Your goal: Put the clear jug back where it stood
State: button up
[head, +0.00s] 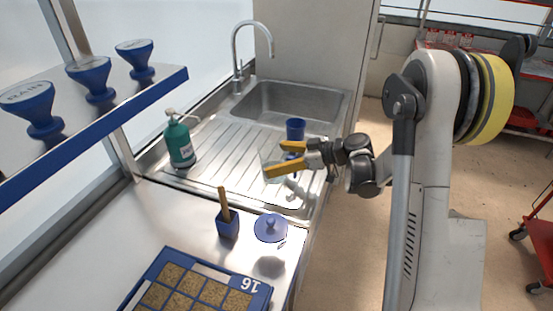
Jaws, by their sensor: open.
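The clear jug (272,167) is a pale, see-through shape on the ribbed steel drainboard (225,150), in front of the sink basin. It is small and faint, and the yellow fingers partly cover it. My gripper (274,160) reaches in from the right with its two yellow fingers spread. The jug shows between and beside the fingers. I cannot tell whether either finger touches it, or whether its base rests fully on the drainboard.
A blue cup (295,129) stands just behind my gripper. A green pump bottle (180,142) is at the left. Nearer are a blue pot (227,223) with a wooden stick, a blue lidded item (270,228) and a seed tray (253,298).

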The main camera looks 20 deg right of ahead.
jog(key=shift+s+d+r, duration=0.1)
jog(key=shift+d+r, duration=0.15)
jog(key=shift+r, duration=0.05)
jog(key=p+v, duration=0.4)
jog(key=v, duration=0.7)
jog(key=s+a+r+m+g+h, duration=0.2)
jog(key=s+a+r+m+h, duration=0.35)
jog(key=s+a, duration=0.25)
jog(key=s+r+m+t+h, duration=0.1)
jog(key=s+m+h, duration=0.4)
jog(key=s, duration=1)
jog(key=shift+a+r, duration=0.4)
jog(key=shift+r, duration=0.3)
